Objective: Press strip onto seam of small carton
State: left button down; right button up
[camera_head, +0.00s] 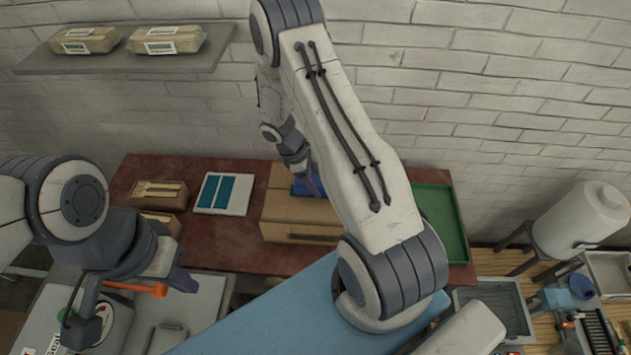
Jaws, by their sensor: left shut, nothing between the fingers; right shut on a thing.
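A brown small carton (282,207) stands on the dark red table behind my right forearm, which hides its right side. My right gripper (311,184) reaches down to the top of the carton and is shut on a blue strip (300,188). The strip lies at or just over the carton top; whether it touches is hard to tell, and the seam is hidden. A white card (241,197) with blue strips on it lies left of the carton. My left gripper (182,281) is shut and empty, low at the left in front of the table.
Wooden boxes of spoons (160,193) stand at the table's left. A shelf (120,62) with wrapped packs hangs on the brick wall. The table (222,245) is clear in front of the card.

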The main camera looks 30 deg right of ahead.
jog(key=shift+r+p, duration=2.85)
jog(key=shift+r, duration=0.7)
